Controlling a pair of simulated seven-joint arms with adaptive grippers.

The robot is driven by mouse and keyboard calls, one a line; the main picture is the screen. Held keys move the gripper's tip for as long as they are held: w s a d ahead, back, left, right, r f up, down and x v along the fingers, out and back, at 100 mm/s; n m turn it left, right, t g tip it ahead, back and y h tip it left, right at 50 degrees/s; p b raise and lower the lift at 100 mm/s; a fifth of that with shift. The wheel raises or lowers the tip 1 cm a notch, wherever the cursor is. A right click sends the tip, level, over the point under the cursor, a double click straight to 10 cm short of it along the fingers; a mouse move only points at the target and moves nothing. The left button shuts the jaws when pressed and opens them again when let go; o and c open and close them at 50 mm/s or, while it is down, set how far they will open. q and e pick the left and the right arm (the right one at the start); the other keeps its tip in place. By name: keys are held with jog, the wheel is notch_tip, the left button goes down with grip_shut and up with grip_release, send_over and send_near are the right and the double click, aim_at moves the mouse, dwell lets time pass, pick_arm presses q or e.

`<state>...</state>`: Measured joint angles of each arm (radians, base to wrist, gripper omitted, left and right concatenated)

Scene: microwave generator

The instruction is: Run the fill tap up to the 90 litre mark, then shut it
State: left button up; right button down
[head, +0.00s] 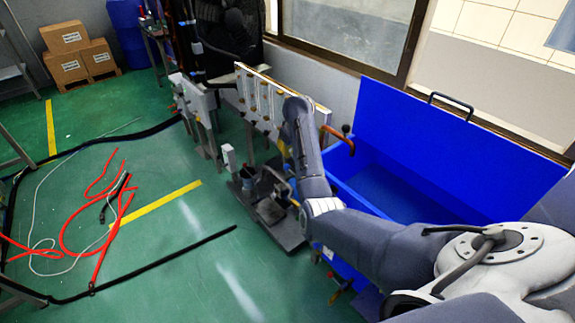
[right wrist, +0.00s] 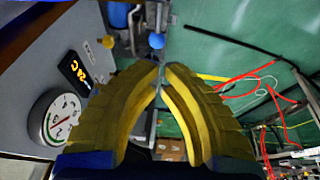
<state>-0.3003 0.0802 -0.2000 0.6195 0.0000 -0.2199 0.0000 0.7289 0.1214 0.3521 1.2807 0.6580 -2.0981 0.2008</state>
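The blue tank (head: 345,185) stands at right centre in the head view, its lid raised at the back. A copper-coloured pipe (head: 340,138) with a dark knob reaches over its left rim; I cannot confirm it is the fill tap. No litre mark is readable. My right gripper (head: 284,150) is beside the grey panel and partly hidden by my arm. In the right wrist view its yellow fingers (right wrist: 162,72) nearly meet at the tips, with no clear object held. A blue ball knob (right wrist: 156,41) lies just beyond the tips. My left gripper is not in view.
A panel (head: 255,98) with valves stands left of the tank. A dial gauge (right wrist: 57,118) and an orange-digit display (right wrist: 75,68) are near the fingers. Red hoses (head: 85,225) lie on the green floor. Boxes (head: 72,55) stand at the back left.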

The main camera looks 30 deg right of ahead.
aim_at(288, 166)
jog(key=x, duration=0.7)
jog(key=shift+s+d+f, duration=0.2)
jog(key=shift+d+f, duration=0.05)
jog(key=shift+f, duration=0.15)
jog(key=shift+x, duration=0.85)
jog(key=shift+s, duration=0.15)
jog(key=shift+d, duration=0.1)
